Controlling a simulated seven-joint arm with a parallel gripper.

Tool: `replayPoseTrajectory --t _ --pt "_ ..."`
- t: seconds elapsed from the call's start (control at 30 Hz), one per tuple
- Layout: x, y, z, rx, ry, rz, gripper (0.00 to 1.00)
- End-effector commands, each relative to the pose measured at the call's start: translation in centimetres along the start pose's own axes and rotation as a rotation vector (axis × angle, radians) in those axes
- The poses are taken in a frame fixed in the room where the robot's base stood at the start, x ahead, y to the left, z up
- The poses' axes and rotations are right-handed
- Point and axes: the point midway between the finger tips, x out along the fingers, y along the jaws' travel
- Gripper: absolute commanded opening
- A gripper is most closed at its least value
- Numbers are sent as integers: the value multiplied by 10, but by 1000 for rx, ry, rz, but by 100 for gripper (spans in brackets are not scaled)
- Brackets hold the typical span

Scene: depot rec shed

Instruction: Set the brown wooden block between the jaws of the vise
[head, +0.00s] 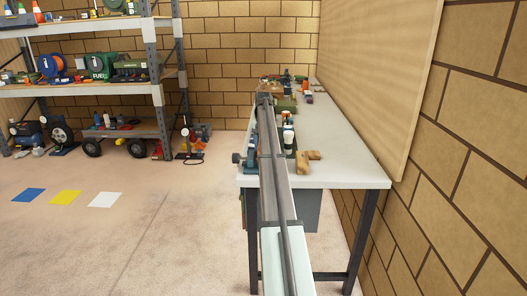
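A blue vise (251,159) sits at the near left corner of the workbench, with a dark knob sticking out past the left edge. My long grey arm passes in front of it, so its jaws and the gap between them are hidden. A brown wooden piece (302,163) lies on the bench top to the right of the vise, with a lighter wooden piece (314,155) touching or close to it. I cannot tell whether these are one block or two. My arm reaches away along the bench's left side; I cannot make out my gripper at its far end.
The workbench (345,165) has bare top along its right side. Small bottles (288,138) stand near the wooden pieces, and more clutter (290,80) sits at the far end. A board (385,70) on the brick wall borders the right. Shelving (150,60) stands back left.

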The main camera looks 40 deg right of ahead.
Motion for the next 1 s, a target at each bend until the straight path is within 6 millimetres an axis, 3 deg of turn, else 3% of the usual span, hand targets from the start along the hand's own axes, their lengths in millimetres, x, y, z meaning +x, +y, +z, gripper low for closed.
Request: replayPoseTrajectory --t 0.3,1.0 --pt "33 0 0 0 0 0 20" --pt "46 0 1 -1 -3 1 20"
